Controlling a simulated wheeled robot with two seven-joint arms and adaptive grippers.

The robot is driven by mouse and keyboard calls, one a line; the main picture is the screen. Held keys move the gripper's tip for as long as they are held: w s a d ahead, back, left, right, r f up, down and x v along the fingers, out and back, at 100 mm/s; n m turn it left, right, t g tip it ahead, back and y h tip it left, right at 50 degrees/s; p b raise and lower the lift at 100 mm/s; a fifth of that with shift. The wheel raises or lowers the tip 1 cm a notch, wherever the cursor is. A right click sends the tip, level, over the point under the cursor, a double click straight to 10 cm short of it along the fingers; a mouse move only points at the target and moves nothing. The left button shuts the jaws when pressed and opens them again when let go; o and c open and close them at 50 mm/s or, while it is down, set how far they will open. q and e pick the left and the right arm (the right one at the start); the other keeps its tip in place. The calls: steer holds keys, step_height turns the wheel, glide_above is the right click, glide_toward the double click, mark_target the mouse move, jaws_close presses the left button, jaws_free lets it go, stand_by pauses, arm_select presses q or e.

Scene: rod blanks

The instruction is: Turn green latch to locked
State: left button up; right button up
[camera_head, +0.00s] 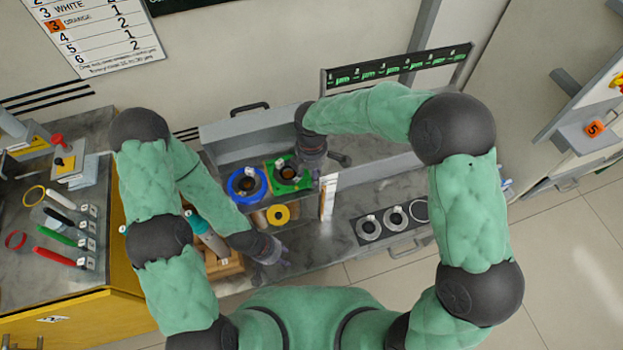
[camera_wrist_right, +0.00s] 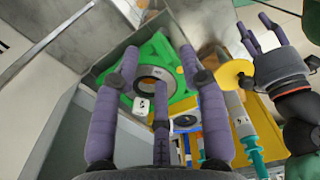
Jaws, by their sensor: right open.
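A green square fixture (camera_head: 301,184) with a dark round opening sits on the grey bench beside a blue ring fixture (camera_head: 236,191). In the right wrist view the green fixture (camera_wrist_right: 181,103) lies just beyond my right fingers; a latch lever cannot be told apart, and its position is unclear. My right gripper (camera_head: 318,172) is open above the right side of the green fixture, and its spread fingers (camera_wrist_right: 158,75) show nothing held. My left gripper (camera_head: 284,260) is low at the bench front, apart from the fixture; its fingers look spread and empty in the wrist view (camera_wrist_right: 259,30).
A yellow disc (camera_head: 270,215) stands in front of the green fixture. A white upright block (camera_head: 328,198) is close to its right. Grey rings (camera_head: 369,228) sit farther right. A wooden rack (camera_head: 224,267) with a teal-and-white syringe-like item (camera_head: 207,236) is beside my left gripper.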

steer(key=shift+f+b, duration=0.45)
steer(key=shift+f, duration=1.1)
jaws_close()
steer(key=shift+m, duration=0.3)
steer(key=shift+m+p, duration=0.55)
steer(key=shift+m, duration=0.05)
steer(key=shift+m+p, duration=0.4)
steer(key=shift+m, duration=0.8)
steer(key=shift+d+m+p, duration=0.15)
steer(key=shift+m+p, duration=0.15)
steer(key=shift+m, duration=2.3)
